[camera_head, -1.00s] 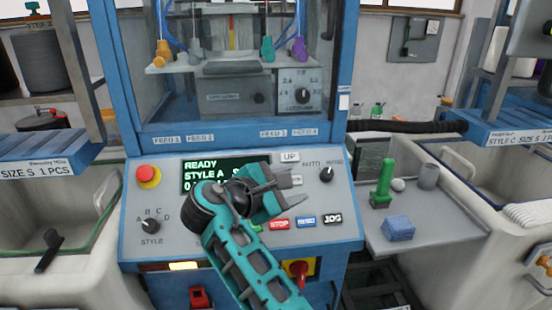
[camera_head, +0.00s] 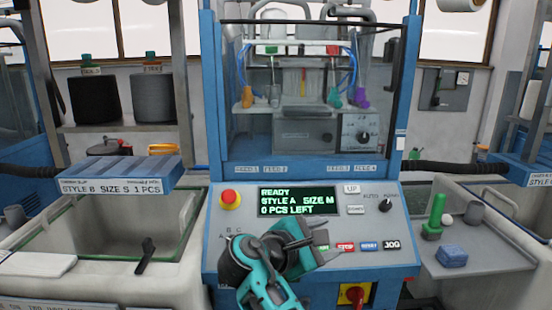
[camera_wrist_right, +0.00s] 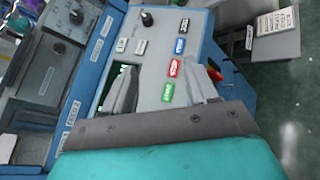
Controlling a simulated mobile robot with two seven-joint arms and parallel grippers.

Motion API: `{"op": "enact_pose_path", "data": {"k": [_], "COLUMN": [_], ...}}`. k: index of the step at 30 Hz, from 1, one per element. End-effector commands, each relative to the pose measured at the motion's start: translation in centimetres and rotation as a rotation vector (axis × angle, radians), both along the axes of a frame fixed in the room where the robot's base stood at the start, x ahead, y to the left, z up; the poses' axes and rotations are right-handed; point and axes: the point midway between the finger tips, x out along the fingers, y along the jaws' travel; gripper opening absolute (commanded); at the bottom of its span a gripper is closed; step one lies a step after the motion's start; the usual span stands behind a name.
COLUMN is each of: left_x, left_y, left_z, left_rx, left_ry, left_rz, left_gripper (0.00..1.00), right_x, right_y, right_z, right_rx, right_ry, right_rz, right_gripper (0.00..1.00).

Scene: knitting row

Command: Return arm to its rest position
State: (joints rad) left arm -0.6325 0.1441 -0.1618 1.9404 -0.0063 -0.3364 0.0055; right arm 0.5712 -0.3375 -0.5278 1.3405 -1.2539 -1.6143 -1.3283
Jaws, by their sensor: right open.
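My right gripper (camera_head: 319,248) is in front of the lower part of the sloped control panel (camera_head: 395,258), with its teal wrist at the panel's lower left. Its two grey fingers are apart with nothing between them; they also show in the right wrist view (camera_wrist_right: 161,82). The gripper and wrist hide part of the style dial and of the button row. The display (camera_head: 299,201) reads READY, STYLE A, SIZE M, 0 PCS LEFT. In the right wrist view, the green (camera_wrist_right: 167,92), red (camera_wrist_right: 174,68) and blue (camera_wrist_right: 180,46) buttons lie beyond the fingers. My left gripper is not in view.
The blue-framed knitting machine (camera_head: 213,105) rises behind the panel. A red emergency button (camera_head: 229,198) sits at the panel's upper left and a red switch (camera_head: 355,295) below. Pale bins (camera_head: 110,235) stand left; a grey side shelf (camera_head: 485,262) with small items is at right.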

Motion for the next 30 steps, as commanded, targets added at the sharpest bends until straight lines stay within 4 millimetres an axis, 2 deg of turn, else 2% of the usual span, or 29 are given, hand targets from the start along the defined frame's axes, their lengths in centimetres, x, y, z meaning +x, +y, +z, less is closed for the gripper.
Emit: {"op": "enact_pose_path", "data": {"k": [1,5,8,9,15,18,21,26,27,30], "left_x": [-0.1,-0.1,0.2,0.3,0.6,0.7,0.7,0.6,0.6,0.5], "left_y": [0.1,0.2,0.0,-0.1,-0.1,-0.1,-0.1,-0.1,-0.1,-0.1], "left_z": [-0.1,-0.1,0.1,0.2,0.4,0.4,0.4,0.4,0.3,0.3], "left_rx": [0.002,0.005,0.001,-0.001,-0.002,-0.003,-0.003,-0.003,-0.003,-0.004], "left_ry": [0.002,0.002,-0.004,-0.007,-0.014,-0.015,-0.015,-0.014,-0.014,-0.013], "left_rz": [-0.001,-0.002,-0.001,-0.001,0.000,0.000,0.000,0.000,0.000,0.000], "left_gripper": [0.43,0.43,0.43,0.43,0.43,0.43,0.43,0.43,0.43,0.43], "right_x": [0.4,0.9,1.1,1.1,-0.1,-1.0,-2.0,-3.9,-3.6,-3.3], "right_y": [-2.8,-8.2,-13.3,-15.5,-27.1,-31.6,-35.4,-40.5,-40.0,-39.6], "right_z": [-0.7,-1.5,-1.7,-1.7,0.2,1.6,3.3,6.2,3.5,-1.1], "right_rx": [-0.051,-0.155,-0.250,-0.293,-0.515,-0.606,-0.686,-0.802,-0.747,-0.612], "right_ry": [0.003,0.002,0.002,0.001,0.000,-0.001,-0.002,-0.002,0.002,-0.013], "right_rz": [-0.038,-0.105,-0.165,-0.193,-0.337,-0.395,-0.447,-0.522,-0.450,-0.310], "right_gripper": [0.58,0.58,0.58,0.58,0.58,0.58,0.58,0.58,0.58,0.58]}}
